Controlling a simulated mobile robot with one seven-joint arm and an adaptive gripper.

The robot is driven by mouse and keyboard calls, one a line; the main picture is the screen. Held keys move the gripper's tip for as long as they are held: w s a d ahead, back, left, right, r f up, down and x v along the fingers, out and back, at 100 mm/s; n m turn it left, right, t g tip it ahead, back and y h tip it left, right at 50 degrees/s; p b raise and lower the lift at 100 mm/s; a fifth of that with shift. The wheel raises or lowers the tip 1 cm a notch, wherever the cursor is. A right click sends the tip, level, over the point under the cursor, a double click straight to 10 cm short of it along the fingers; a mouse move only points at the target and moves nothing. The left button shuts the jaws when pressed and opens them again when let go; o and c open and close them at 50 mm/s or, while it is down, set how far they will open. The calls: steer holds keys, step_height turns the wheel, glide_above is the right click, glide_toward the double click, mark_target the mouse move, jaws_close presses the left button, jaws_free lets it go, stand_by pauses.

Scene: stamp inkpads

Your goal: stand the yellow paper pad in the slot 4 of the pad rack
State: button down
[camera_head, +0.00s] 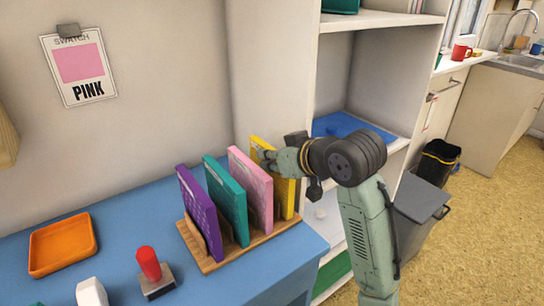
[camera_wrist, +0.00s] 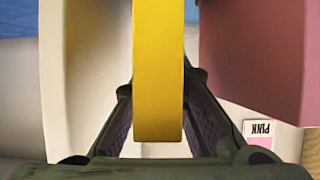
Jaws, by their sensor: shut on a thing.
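The yellow paper pad (camera_head: 284,197) stands upright at the right end of the wooden pad rack (camera_head: 237,257), beside the pink pad (camera_head: 252,188). It also shows edge-on in the wrist view (camera_wrist: 158,75). My gripper (camera_head: 272,160) is shut on the yellow pad near its upper edge, and the fingers (camera_wrist: 158,115) lie on both sides of it in the wrist view. A teal pad (camera_head: 227,202) and a purple pad (camera_head: 200,212) stand further left in the rack. The yellow pad's lower end is partly hidden, so I cannot tell whether it is fully seated.
An orange tray (camera_head: 62,246), a red-handled stamp (camera_head: 150,268) and a white object (camera_head: 91,292) are on the blue table (camera_head: 130,215) left of the rack. A shelf unit (camera_head: 275,70) stands close behind and right. A pink swatch card (camera_head: 79,66) hangs on the wall.

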steer(key=c, duration=1.5)
jaws_free()
